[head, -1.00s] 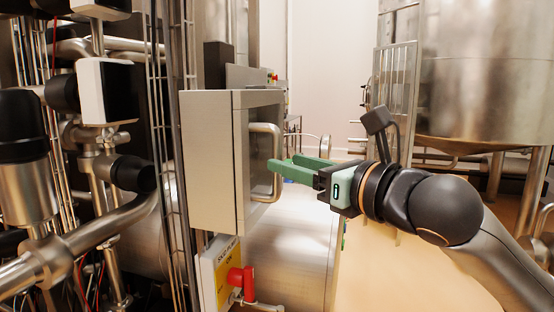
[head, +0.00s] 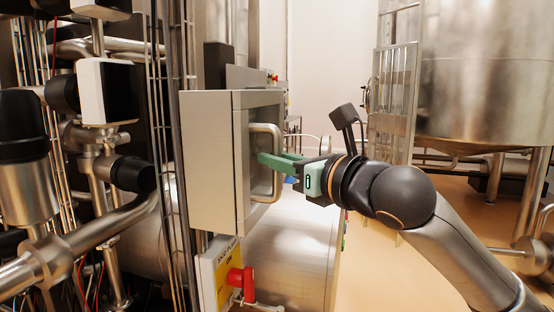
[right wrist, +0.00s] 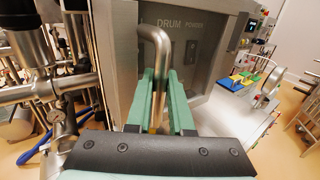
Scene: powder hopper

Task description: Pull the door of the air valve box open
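The air valve box (head: 212,160) is a grey cabinet at the middle of the head view. My right gripper (head: 272,160) reaches in from the right. Its green fingers (right wrist: 160,85) lie on either side of the handle's upright bar, close against it, and look shut on it. The far finger is partly hidden in the head view. My left gripper is not in view.
A red valve handle (head: 240,280) and a yellow label sit under the box. Pipes and cables (head: 110,190) crowd the left. A large steel tank (head: 480,90) stands at the back right. The floor right of the box is open.

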